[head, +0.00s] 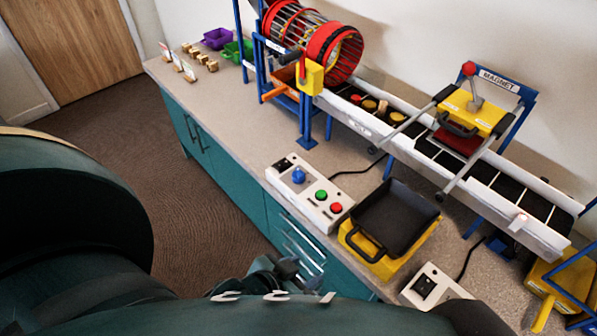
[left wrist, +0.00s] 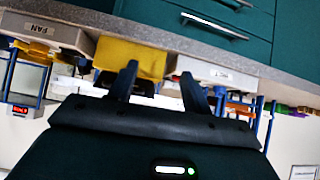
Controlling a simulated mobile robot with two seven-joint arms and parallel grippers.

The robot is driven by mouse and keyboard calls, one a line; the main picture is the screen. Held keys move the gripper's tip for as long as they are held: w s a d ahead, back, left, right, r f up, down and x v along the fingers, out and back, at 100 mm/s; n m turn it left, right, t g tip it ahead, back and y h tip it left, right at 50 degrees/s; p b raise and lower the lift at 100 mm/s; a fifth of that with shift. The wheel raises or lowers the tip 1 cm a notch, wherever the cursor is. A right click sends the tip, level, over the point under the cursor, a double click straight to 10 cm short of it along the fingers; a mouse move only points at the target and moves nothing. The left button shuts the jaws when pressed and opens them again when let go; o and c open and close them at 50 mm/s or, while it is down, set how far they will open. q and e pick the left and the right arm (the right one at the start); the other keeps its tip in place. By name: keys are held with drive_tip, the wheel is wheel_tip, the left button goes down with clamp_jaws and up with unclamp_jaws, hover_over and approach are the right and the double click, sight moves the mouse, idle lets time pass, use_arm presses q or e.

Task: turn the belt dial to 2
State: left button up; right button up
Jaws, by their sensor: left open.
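The belt dial (head: 298,176) is a blue knob on a white control box (head: 312,208) on the bench, beside a green button (head: 321,195) and a red button (head: 336,208). Its setting is too small to read. My left gripper (head: 286,270) is low in front of the teal cabinet, below the bench's front edge and apart from the box. In the left wrist view its two fingers (left wrist: 160,88) are spread with nothing between them. The control box (left wrist: 217,73) shows there upside down, beyond the right finger; the dial cannot be made out. My right gripper is not in view.
A black-lined yellow tray (head: 388,222) stands right of the control box. Another white box (head: 437,284) is nearer the front. The conveyor (head: 470,178), magnet unit (head: 474,113) and red drum (head: 325,42) stand behind. The bench (head: 235,135) left of the box is clear.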

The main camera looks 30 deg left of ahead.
use_arm(q)
drive_tip(key=shift+o, duration=0.4)
drive_tip(key=a+g, duration=0.1)
drive_tip(key=g+b, duration=0.1)
drive_tip(key=s+a+r+g+y, duration=0.1)
drive_tip(key=shift+a+n, duration=0.35)
drive_tip(key=shift+n, duration=0.05)
wheel_tip(320, 180, up, 10)
drive_tip(key=n+g+y, duration=0.2)
drive_tip(key=n+g, duration=0.5)
drive_tip(key=n, duration=0.9)
hover_over(298, 171)
wheel_tip(298, 171, down, 11)
drive_tip(key=shift+d+f+b, duration=0.1)
drive_tip(key=shift+f+b, duration=0.1)
drive_tip(key=shift+b, duration=0.75)
drive_tip(key=shift+f, duration=0.6)
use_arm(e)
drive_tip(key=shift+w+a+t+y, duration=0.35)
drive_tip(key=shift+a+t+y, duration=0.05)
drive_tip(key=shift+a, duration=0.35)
use_arm(q)
drive_tip(key=shift+c, duration=0.3)
